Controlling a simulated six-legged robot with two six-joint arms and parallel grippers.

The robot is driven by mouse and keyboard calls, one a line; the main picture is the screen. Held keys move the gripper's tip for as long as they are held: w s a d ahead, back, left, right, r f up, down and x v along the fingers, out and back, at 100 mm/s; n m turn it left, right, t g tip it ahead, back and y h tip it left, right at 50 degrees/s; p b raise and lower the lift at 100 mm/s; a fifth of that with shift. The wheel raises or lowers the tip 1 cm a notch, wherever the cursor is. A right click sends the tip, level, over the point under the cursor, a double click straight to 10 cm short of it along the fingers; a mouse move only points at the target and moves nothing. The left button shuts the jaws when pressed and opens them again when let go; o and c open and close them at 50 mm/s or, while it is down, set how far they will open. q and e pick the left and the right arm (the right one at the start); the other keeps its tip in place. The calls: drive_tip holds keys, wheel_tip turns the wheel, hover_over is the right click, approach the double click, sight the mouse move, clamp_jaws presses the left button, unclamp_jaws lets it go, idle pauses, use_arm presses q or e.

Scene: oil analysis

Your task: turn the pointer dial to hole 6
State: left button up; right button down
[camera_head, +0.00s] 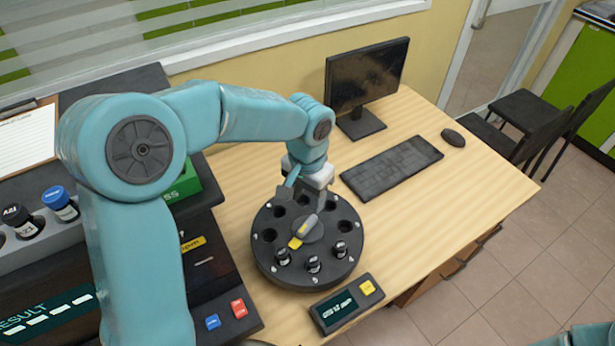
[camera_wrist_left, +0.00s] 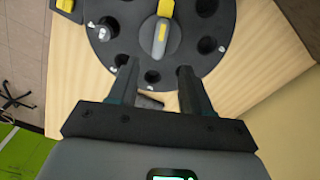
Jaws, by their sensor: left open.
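The round black holder (camera_head: 262,262) stands on the wooden table, with a ring of holes around its top. The pointer dial (camera_head: 307,227) is a grey knob at its centre, with a yellow end aimed at the front left of the holder in the head view. The dial also shows in the wrist view (camera_wrist_left: 159,40), its yellow end facing away from my gripper. My left gripper (camera_head: 307,202) is open over the holder's far side; in the wrist view its fingers (camera_wrist_left: 157,72) are apart, short of the dial, with nothing between them. Hole numbers are not readable. My right gripper is out of view.
Dark-capped vials (camera_head: 313,264) sit in the holder's front holes. A small display box (camera_head: 345,304) with a yellow button stands in front. A keyboard (camera_head: 391,167) and monitor (camera_head: 367,75) are behind.

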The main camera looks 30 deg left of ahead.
use_arm(q)
wheel_tip(320, 180, up, 6)
drive_tip(key=shift+r, duration=0.2)
idle(0.6)
